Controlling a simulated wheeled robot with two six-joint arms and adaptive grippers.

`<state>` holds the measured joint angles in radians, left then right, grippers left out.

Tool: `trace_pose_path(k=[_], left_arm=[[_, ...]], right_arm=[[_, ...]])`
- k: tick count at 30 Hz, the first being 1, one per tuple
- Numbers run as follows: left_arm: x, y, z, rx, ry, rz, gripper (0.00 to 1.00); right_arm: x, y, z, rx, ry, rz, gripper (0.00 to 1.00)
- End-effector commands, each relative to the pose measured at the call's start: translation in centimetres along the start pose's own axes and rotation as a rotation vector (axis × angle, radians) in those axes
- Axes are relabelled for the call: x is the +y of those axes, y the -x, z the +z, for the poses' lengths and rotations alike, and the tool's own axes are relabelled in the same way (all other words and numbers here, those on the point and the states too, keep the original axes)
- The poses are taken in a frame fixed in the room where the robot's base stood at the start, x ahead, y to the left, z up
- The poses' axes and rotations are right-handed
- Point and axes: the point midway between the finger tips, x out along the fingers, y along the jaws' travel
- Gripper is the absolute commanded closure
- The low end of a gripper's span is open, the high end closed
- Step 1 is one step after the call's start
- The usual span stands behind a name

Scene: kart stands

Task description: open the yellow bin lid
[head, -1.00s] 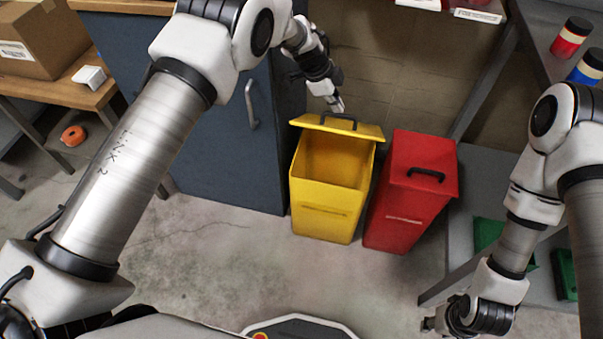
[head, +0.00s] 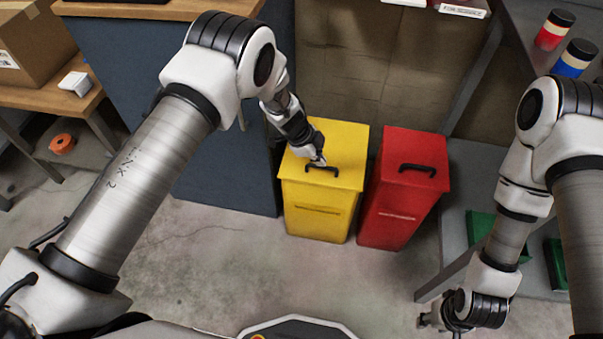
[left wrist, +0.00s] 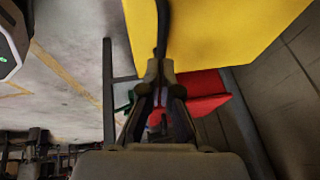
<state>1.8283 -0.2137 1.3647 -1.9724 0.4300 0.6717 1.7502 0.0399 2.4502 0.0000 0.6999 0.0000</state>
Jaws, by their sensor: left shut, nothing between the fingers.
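The yellow bin (head: 316,218) stands on the floor in the middle of the head view. Its yellow lid (head: 342,140) lies down over the opening, so the inside is hidden. The lid's black handle (head: 322,171) faces the front. My left gripper (head: 320,160) is shut and empty, right at the handle; exact contact is unclear. In the left wrist view the closed fingers (left wrist: 161,72) point at the dark handle (left wrist: 162,25), with the yellow lid (left wrist: 225,28) behind. My right gripper (head: 428,321) hangs low at the right, its fingers too unclear to judge.
A red bin (head: 392,219) with a shut lid stands close at the right of the yellow bin. A blue-grey cabinet (head: 215,150) is at the left. A grey shelf (head: 460,190) with green trays (head: 490,232) stands at the right. The floor in front is clear.

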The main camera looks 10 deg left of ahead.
Motion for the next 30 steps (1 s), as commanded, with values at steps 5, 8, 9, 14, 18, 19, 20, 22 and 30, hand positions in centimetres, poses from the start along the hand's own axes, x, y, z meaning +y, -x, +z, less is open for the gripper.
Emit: trace_pose_path(k=[5,8,9,14,18,19,20,22,30], left_arm=[[-0.1,4.7,-0.1,0.0,0.001,-0.001,1.0],[2.2,5.4,0.0,0.03,0.11,0.028,1.0],[3.1,5.6,0.1,0.042,0.161,0.036,1.0],[6.2,6.3,0.5,0.076,0.336,0.056,1.0],[7.6,6.5,0.8,0.086,0.42,0.061,0.89],[7.7,6.5,0.8,0.086,0.436,0.061,0.79],[7.9,6.5,0.9,0.082,0.441,0.066,0.68],[7.3,6.3,1.0,0.07,0.393,0.076,0.63],[0.1,3.8,0.2,0.001,-0.005,0.001,0.63]], right_arm=[[0.0,1.0,0.0,0.0,0.0,0.0,0.6],[0.0,2.5,0.0,0.0,0.0,0.0,0.6],[0.0,2.9,0.0,0.0,0.0,0.0,0.6],[0.0,4.3,0.0,0.0,0.0,0.0,0.6],[0.0,4.8,0.0,0.0,0.0,0.0,0.6],[0.0,4.8,0.0,0.0,0.0,0.0,0.6],[0.0,4.8,0.0,0.0,0.0,0.0,0.6],[0.0,4.6,0.0,0.0,0.0,0.0,0.6],[0.0,-1.4,0.0,0.0,0.0,0.0,0.6]])
